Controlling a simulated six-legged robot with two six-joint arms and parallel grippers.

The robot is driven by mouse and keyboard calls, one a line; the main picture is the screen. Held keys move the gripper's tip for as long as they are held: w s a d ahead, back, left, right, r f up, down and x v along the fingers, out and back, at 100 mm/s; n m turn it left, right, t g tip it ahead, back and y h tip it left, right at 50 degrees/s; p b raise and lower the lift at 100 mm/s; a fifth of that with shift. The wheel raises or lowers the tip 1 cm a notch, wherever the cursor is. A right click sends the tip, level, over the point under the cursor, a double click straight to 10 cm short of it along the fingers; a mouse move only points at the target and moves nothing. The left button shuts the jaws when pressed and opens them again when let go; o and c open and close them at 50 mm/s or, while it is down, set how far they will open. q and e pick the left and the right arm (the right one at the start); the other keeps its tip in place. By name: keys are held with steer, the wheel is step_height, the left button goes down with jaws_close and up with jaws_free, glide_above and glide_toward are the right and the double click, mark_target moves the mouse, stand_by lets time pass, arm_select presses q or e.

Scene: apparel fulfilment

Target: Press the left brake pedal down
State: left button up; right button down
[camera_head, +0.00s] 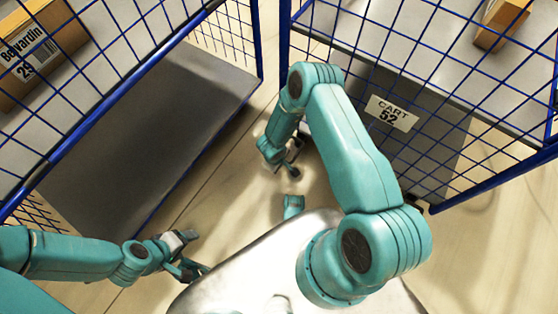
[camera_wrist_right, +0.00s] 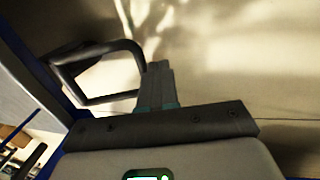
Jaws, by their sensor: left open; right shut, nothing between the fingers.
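In the right wrist view a dark looped bar (camera_wrist_right: 105,49) sits left of my right gripper's fingers (camera_wrist_right: 157,68); it may be the brake pedal, but I cannot tell for sure. The fingers are shut with nothing between them and point toward the pale floor. Whether they touch the bar is unclear. In the head view my right gripper (camera_head: 291,170) hangs low beside the corner of the cart marked "CART 52" (camera_head: 400,150). No brake pedal can be made out there. My left gripper (camera_head: 187,268) is open and empty at the lower left, above the floor.
A second blue wire cart (camera_head: 150,125) with a grey lower deck stands at the left, holding a labelled box (camera_head: 40,50). Another box (camera_head: 500,22) lies in the right cart. A strip of floor (camera_head: 222,178) is clear between the carts.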

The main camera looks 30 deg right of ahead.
steer(key=shift+f, duration=0.25)
steer(key=shift+r, duration=0.1)
step_height(320, 180, up, 8)
steer(key=a+p, duration=0.1)
steer(key=p, duration=0.5)
steer(key=shift+s+a+p, duration=0.2)
steer(key=shift+s+p, duration=0.1)
steer(key=shift+p, duration=0.1)
